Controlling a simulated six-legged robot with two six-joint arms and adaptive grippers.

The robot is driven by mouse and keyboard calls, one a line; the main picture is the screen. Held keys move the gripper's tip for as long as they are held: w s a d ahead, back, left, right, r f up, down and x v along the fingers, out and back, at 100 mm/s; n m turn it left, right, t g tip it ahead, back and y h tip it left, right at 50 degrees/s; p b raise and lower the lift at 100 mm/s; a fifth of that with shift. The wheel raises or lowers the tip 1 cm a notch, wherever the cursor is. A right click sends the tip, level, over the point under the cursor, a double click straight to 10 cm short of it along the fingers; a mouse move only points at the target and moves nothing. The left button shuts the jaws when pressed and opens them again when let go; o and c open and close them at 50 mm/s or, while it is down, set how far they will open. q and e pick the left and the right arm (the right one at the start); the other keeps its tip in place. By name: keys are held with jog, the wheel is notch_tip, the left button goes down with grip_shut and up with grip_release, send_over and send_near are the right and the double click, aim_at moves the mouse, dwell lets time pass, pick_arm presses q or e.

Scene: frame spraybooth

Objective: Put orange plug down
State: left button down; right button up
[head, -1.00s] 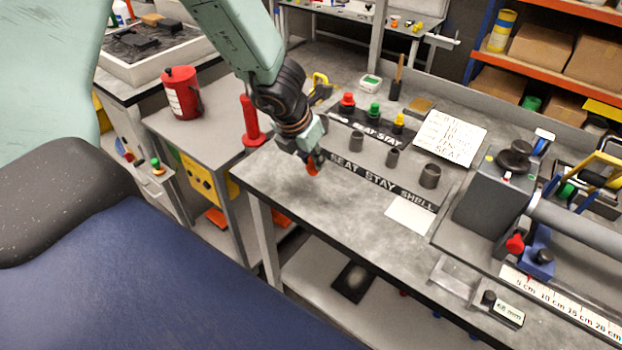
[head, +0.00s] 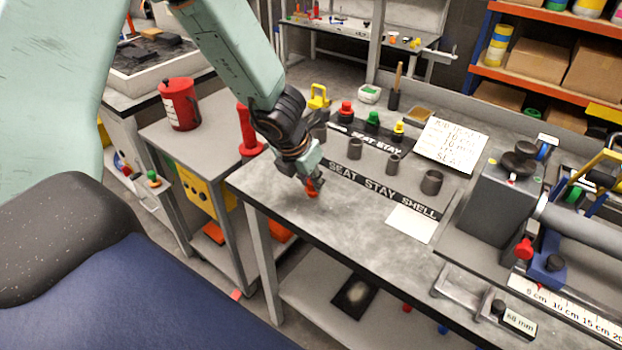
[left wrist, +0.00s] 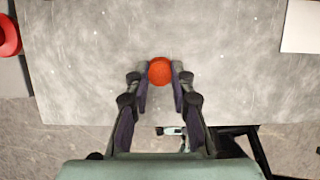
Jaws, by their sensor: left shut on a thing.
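The orange plug (head: 312,189) is at the fingertips of my left gripper (head: 312,182), low over the left front part of the grey workbench (head: 340,225). In the left wrist view the plug (left wrist: 160,70) shows as a round orange top between the two fingers of my left gripper (left wrist: 160,80), which are shut on it. The plug looks upright. I cannot tell whether its bottom touches the bench top. My right gripper is not in view.
A label strip (head: 380,190) reading SEAT STAY SHELL lies behind the plug, with several grey cups behind it. Red, green and yellow plugs stand further back. A white card (head: 411,223) lies to the right. The bench's front edge is close; bare surface surrounds the plug.

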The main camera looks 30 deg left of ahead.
pick_arm(q)
jog(key=c, duration=1.2)
grip_release()
jog(key=shift+a+f, duration=0.2)
jog(key=shift+o, duration=0.2)
jog(key=shift+d, duration=0.1)
jog(key=shift+r, duration=0.15)
jog(key=shift+r+p, duration=0.35)
jog(key=shift+p, duration=0.1)
jog(key=p+v, duration=0.6)
jog(key=v, duration=0.5)
jog(key=shift+r, duration=0.25)
